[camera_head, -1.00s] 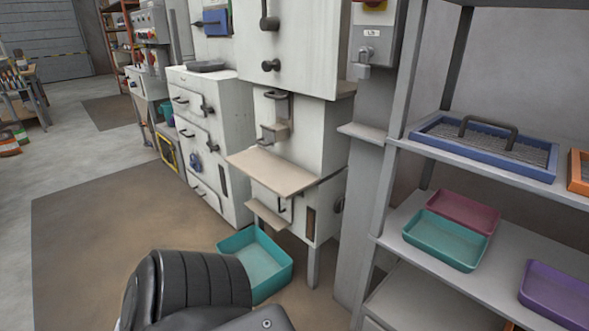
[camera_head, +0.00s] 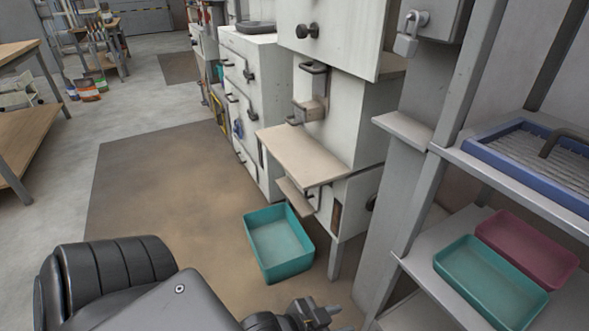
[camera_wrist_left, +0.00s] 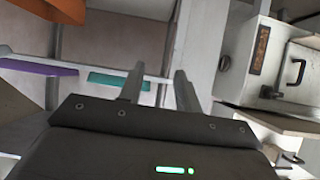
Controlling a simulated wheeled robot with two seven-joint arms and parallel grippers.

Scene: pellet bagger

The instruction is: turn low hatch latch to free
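The white pellet bagger (camera_head: 345,110) stands in the middle of the head view. Its low front part has a dark handle (camera_head: 313,196), partly hidden under a small ledge, and a brown strip (camera_head: 336,216). A dark round fitting (camera_head: 371,203) sits on its right side; I cannot tell which of these is the hatch latch or how it is turned. The left wrist view shows a dark handle (camera_wrist_left: 297,72), a brown strip (camera_wrist_left: 260,50) and a round knob (camera_wrist_left: 224,63). My left gripper (camera_head: 325,313) is low, in front of the machine and apart from it. Its fingers (camera_wrist_left: 158,75) are apart and empty.
A teal bin (camera_head: 279,245) stands on the floor before the machine. A beige shelf (camera_head: 302,155) juts out above the low part. A grey post and a rack (camera_head: 440,165) with trays stand close on the right.

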